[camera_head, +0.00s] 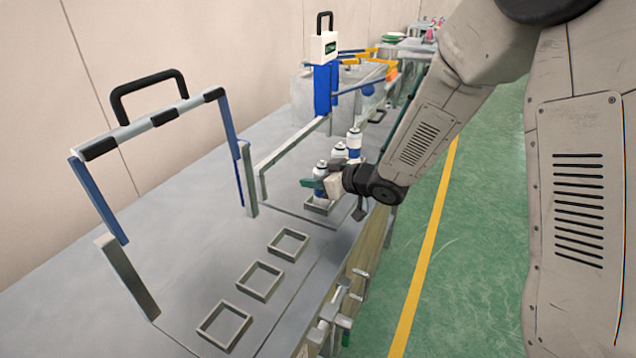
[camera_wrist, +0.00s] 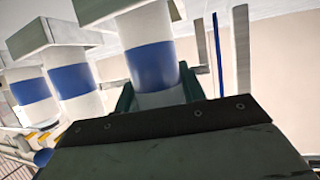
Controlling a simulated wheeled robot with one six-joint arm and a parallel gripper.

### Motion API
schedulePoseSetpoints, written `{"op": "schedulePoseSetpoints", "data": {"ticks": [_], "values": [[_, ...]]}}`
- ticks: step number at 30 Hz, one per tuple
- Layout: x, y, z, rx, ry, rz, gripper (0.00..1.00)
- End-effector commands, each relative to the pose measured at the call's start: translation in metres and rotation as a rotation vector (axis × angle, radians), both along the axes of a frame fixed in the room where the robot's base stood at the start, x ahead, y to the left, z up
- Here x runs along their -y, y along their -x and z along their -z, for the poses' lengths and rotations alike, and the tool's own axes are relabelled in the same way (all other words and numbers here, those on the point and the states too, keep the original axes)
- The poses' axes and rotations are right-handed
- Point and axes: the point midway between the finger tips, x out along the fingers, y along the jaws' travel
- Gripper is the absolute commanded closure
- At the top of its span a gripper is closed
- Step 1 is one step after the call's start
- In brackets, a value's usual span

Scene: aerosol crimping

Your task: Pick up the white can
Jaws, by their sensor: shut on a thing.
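Several white cans with a blue band stand in a row on the grey bench, near its right edge in the head view. The nearest white can (camera_head: 321,172) is at my gripper (camera_head: 320,187), whose green fingers are shut around it. In the wrist view this can (camera_wrist: 150,62) sits between the fingers of my gripper (camera_wrist: 158,95), its blue band just beyond them. A square holder (camera_head: 318,209) shows at the can's foot; I cannot tell whether the can still touches it. Two more cans, a middle can (camera_head: 339,151) and a far can (camera_head: 354,140), stand behind it.
Three empty square frames (camera_head: 261,281) lie on the near bench (camera_head: 150,260). A blue and grey guard frame with a black handle (camera_head: 150,95) stands at the left, and another station with a blue post (camera_head: 322,90) is behind. Green floor (camera_head: 470,230) lies to the right.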

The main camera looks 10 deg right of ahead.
Motion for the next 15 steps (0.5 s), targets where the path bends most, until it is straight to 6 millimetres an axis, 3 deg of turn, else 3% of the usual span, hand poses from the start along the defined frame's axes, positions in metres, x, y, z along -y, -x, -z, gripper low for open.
{"op": "schedulePoseSetpoints", "data": {"ticks": [8,15], "values": [[0.000,-0.001,-0.036,0.007,-0.001,0.000,0.86],[0.051,0.031,-0.038,0.002,0.000,0.006,0.86]]}}
